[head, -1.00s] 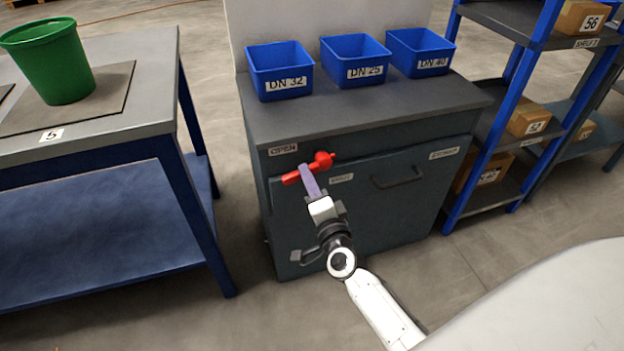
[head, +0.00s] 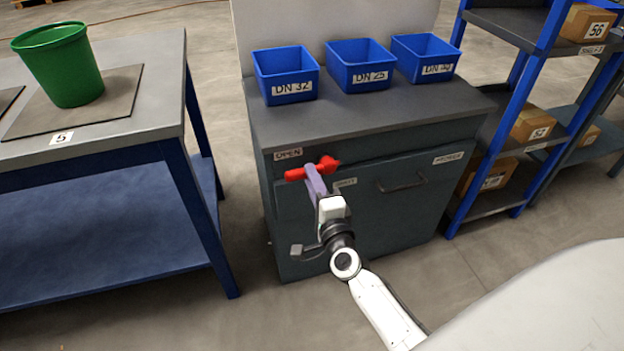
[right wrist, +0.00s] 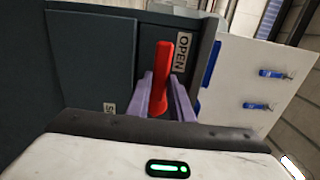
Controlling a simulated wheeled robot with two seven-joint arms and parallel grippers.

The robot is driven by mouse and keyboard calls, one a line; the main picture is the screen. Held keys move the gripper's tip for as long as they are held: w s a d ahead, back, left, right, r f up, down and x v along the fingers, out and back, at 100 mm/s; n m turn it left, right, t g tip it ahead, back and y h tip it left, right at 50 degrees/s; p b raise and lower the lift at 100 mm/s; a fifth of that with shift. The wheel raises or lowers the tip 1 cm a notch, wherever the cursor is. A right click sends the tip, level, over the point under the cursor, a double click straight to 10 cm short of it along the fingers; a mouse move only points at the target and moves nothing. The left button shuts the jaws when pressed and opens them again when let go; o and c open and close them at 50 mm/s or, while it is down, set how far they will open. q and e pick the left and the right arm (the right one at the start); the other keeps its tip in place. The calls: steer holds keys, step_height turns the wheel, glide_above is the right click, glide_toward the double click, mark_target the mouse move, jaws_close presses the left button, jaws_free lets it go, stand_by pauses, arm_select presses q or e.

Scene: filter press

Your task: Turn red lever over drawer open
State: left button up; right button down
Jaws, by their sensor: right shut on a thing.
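The red lever (head: 297,174) is on the front of the dark grey cabinet, over the drawer (head: 375,178) with its bar handle. It lies nearly level, its left end below the OPEN label (head: 288,154) and its round end to the right. My right gripper (head: 315,178) is shut on the lever. In the right wrist view the red lever (right wrist: 162,72) stands between the two purple fingers (right wrist: 160,100), near the OPEN label. The fingers hide part of the lever in the head view. The drawer front looks flush. My left gripper is not in view.
Three blue bins (head: 360,68) stand on the cabinet top (head: 350,112). A workbench (head: 110,120) with a green bucket (head: 62,68) is at left. A blue shelf rack (head: 497,105) with boxes is at right. Open floor lies between bench and cabinet.

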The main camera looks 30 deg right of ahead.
steer(key=c, duration=1.6)
jaws_free()
steer(key=shift+o, duration=0.2)
steer(key=shift+s, duration=0.1)
steer(key=p+v, duration=0.1)
steer(key=v, duration=0.9)
steer(key=shift+a, duration=0.15)
